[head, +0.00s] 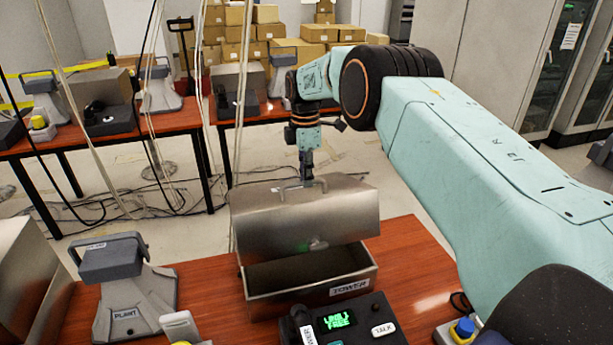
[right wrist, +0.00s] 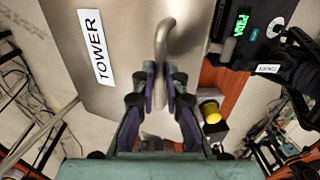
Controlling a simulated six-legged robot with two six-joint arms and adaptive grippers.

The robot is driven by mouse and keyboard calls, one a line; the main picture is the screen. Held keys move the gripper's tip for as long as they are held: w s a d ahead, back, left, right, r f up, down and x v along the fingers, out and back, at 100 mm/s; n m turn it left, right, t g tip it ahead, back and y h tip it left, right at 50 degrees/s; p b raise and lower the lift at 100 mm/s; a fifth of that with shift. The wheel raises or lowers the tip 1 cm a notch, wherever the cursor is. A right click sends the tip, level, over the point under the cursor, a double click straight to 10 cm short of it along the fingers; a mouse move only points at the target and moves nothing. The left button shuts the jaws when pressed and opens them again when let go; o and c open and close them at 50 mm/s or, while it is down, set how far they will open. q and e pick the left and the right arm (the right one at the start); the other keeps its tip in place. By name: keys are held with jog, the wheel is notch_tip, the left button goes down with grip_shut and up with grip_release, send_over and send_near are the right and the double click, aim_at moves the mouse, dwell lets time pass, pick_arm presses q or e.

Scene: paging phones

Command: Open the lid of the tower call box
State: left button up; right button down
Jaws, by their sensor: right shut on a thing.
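The tower call box (head: 262,307) is a metal box with a TOWER label, standing on the wooden table in the head view. Its silver lid (head: 340,212) is tilted up, and a dark opening shows between the lid's front edge and the box. My right gripper (head: 306,178) is at the lid's top, shut on the bar handle (head: 284,192). In the right wrist view the right gripper (right wrist: 160,80) has its fingers on either side of the metal handle (right wrist: 160,42), on a panel with a TOWER label (right wrist: 97,47). My left gripper is not in view.
A console with a green display (head: 337,321) and a TALK button stands in front of the box. A grey PLANT device (head: 135,300) stands to its left. Cables hang at the left. Other tables with call boxes and stacked cartons (head: 235,45) are behind.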

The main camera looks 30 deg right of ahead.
jog(key=c, duration=1.4)
grip_release()
jog(key=r, duration=1.2)
jog(key=shift+w, duration=0.3)
